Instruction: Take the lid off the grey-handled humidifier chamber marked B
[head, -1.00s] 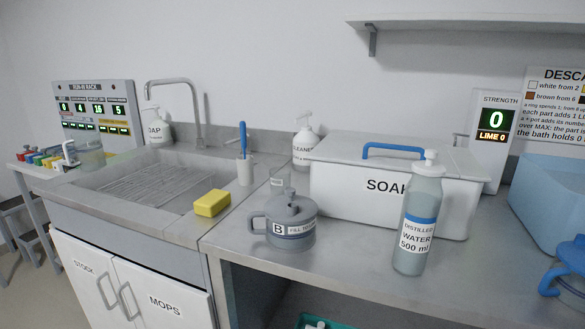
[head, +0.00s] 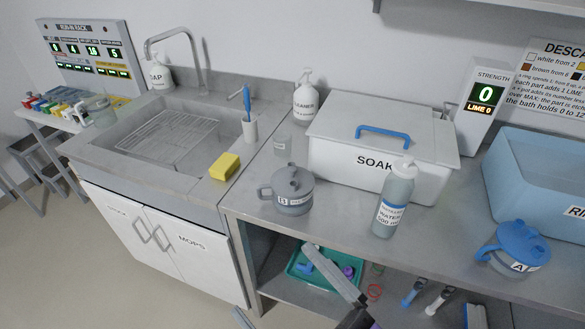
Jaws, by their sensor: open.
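The grey humidifier chamber (head: 291,202) marked B stands upright on the steel counter, right of the sink. Its grey side handle points left. Its grey lid (head: 292,181) with a knob on top is on the chamber. My gripper (head: 273,281) shows in part at the bottom of the head view, open and with nothing seen between its fingers. It is in front of the counter, below the chamber and apart from it. Most of its body is cut off by the frame's lower edge.
A distilled water bottle (head: 394,200) and the SOAK box (head: 330,165) stand right of the chamber. A yellow sponge (head: 225,167) lies left. A blue-lidded chamber marked A (head: 517,250) stands far right. The counter's front edge and a lower shelf lie near my gripper.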

